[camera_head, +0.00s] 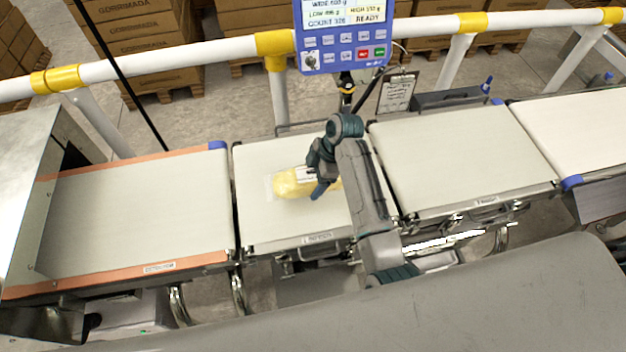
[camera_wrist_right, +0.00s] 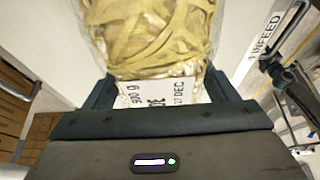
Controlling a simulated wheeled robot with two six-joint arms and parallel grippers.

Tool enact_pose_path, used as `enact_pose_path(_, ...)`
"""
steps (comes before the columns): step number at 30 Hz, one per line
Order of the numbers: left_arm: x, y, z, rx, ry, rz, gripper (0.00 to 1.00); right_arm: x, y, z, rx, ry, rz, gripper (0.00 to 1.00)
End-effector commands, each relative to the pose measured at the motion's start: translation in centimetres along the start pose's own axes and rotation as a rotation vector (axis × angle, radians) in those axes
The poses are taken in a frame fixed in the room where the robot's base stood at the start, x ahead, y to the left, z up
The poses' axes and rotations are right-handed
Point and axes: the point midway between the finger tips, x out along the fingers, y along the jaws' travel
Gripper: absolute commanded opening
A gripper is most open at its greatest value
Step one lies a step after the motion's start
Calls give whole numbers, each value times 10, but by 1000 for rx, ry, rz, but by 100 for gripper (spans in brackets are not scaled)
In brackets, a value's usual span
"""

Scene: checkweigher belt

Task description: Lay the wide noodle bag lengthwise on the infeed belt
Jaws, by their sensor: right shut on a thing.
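The wide noodle bag (camera_head: 288,184) is a clear bag of yellow noodles with a white date label. In the head view it is over the infeed belt (camera_head: 270,225), its longer side running roughly left to right, along the line of belts. I cannot tell whether it touches the belt. My right gripper (camera_head: 318,176) is shut on the bag near its right part and hides some of it. In the right wrist view the bag (camera_wrist_right: 150,40) sits between the two fingers (camera_wrist_right: 162,88), its printed end nearest the palm. My left gripper is not in view.
An orange-edged belt (camera_head: 130,210) lies to the left and another belt (camera_head: 460,155) to the right, with narrow gaps between. A blue display unit (camera_head: 343,45) stands behind the infeed belt, by a white and yellow rail (camera_head: 220,48). The rest of the infeed belt is clear.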

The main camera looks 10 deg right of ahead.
Motion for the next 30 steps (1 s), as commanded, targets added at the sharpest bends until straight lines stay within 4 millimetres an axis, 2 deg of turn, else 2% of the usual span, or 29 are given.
enact_pose_path(3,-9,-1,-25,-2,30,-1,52,15,-1,6,1,0,-4,39)
enact_pose_path(7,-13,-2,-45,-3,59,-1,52,28,-1,11,0,1,-3,39)
enact_pose_path(11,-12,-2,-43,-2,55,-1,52,31,0,13,-1,1,0,39)
enact_pose_path(18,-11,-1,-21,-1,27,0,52,33,0,14,0,1,0,39)
enact_pose_path(19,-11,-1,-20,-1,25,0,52,33,-1,14,0,0,-2,85)
enact_pose_path(21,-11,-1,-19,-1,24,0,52,33,-1,14,0,0,-2,99)
enact_pose_path(30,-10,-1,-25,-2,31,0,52,30,-1,13,0,0,0,100)
